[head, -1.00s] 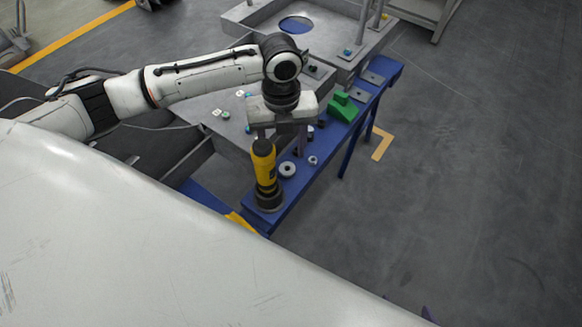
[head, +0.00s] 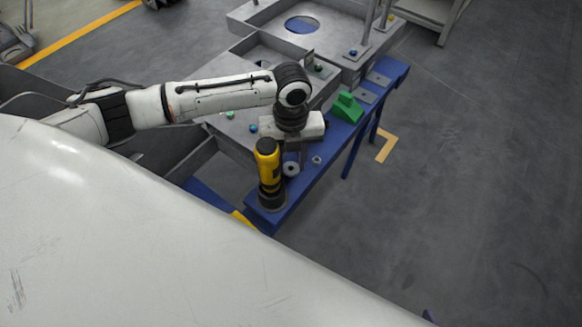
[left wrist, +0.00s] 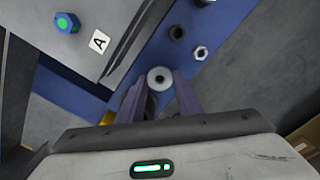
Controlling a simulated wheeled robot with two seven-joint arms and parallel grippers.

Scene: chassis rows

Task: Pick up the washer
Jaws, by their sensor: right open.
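The washer is a pale grey ring with a dark hole (head: 291,171), lying flat on the blue bench (head: 318,185) beside a yellow-and-black tool. It also shows in the left wrist view (left wrist: 159,85), close to the fingertips and roughly centred between them. My left gripper (head: 293,160) points down over the washer. Its two fingers stand apart with nothing gripped between them in the left wrist view (left wrist: 160,92). Whether the fingertips have come down around the washer cannot be told. My right gripper is not in view.
The yellow-and-black tool (head: 268,172) stands upright just left of the washer. A hex nut (head: 316,160) lies to its right, and a dark round part (left wrist: 176,32) is nearby. A green block (head: 346,107) sits farther along the bench. A grey metal chassis (head: 235,140) borders the bench's left side.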

